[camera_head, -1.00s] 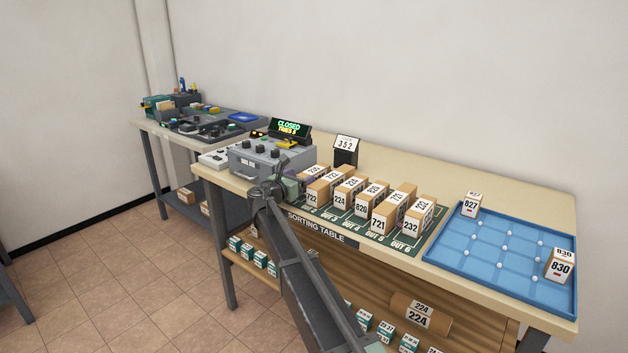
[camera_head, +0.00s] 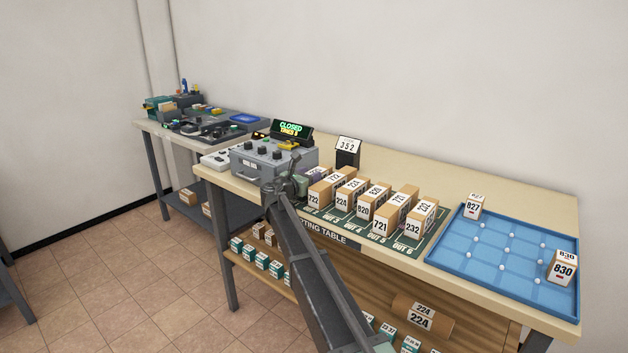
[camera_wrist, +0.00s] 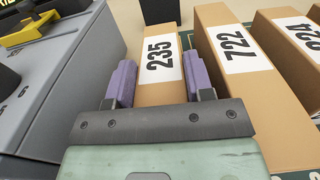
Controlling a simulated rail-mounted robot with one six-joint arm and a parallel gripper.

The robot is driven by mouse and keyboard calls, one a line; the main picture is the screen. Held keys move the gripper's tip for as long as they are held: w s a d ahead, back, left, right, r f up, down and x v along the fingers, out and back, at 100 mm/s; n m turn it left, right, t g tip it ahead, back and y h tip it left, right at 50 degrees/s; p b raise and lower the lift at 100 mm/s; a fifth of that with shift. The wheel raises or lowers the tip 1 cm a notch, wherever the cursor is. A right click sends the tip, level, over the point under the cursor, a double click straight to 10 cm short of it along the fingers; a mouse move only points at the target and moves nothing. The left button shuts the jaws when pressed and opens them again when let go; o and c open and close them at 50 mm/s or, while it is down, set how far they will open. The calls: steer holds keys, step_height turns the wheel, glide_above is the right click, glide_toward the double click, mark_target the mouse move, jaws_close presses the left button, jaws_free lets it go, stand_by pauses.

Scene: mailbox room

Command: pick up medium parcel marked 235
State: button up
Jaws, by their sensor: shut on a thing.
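The medium parcel marked 235 is a brown box with a white label, seen in the wrist view (camera_wrist: 162,92). My gripper (camera_wrist: 160,82) has its two purple fingers on either side of this parcel, shut on it. In the head view my gripper (camera_head: 302,183) is at the left end of the parcel row on the sorting table, beside the grey control box. There the parcel 235 is mostly hidden behind my gripper and parcel 722. I cannot tell whether it is lifted off the table.
Parcel 722 (camera_wrist: 235,60) stands close on the right, with more parcels beyond it. The grey control box (camera_head: 262,160) is close on the left. A number stand (camera_head: 347,152) is behind the row. A blue tray (camera_head: 490,262) lies at the table's right end.

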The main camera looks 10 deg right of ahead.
step_height(320, 180, up, 20)
steer(key=p, duration=2)
